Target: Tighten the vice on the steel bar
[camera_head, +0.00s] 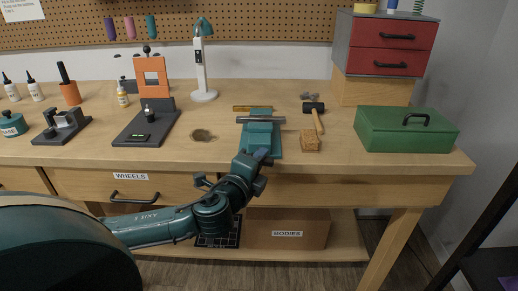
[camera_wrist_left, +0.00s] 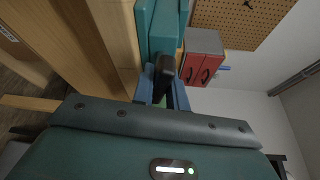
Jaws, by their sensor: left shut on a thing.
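The teal vice (camera_head: 261,139) stands at the front edge of the wooden workbench. The grey steel bar (camera_head: 274,119) lies crosswise in the vice near its jaws; whether the jaws press on it I cannot tell. My left gripper (camera_head: 262,155) is at the front of the vice, at the bench edge. In the left wrist view, its blue fingers (camera_wrist_left: 162,82) are shut on the dark vice handle (camera_wrist_left: 166,66), with the teal vice body (camera_wrist_left: 160,25) just beyond. My gripper hides most of the handle in the head view. My right gripper is in neither view.
A green toolbox (camera_head: 405,133) is farther right. A lamp (camera_head: 202,70) and an orange-framed stand (camera_head: 143,130) are to the left. The WHEELS drawer (camera_head: 160,188) is below.

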